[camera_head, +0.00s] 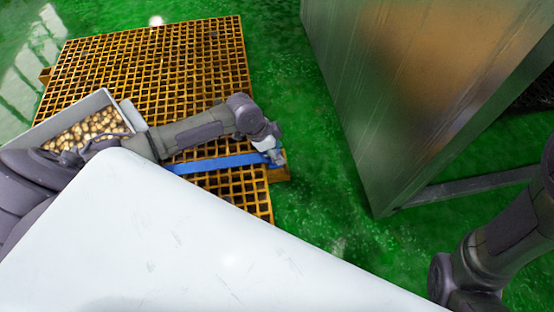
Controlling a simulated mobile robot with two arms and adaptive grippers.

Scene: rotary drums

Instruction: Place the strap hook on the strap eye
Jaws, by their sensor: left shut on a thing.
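A blue strap (215,163) runs flat across the near part of the yellow grating and ends at my left gripper (274,156). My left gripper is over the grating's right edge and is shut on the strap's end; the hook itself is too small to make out. I cannot pick out the strap eye. My right arm (505,240) shows at the lower right, but its gripper is out of view.
A grey bin (62,117) of small brown round items stands on the yellow grating (150,62) at the left. A large metal cabinet or drum housing (410,80) rises at the right. Green floor (320,180) lies clear between it and the grating.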

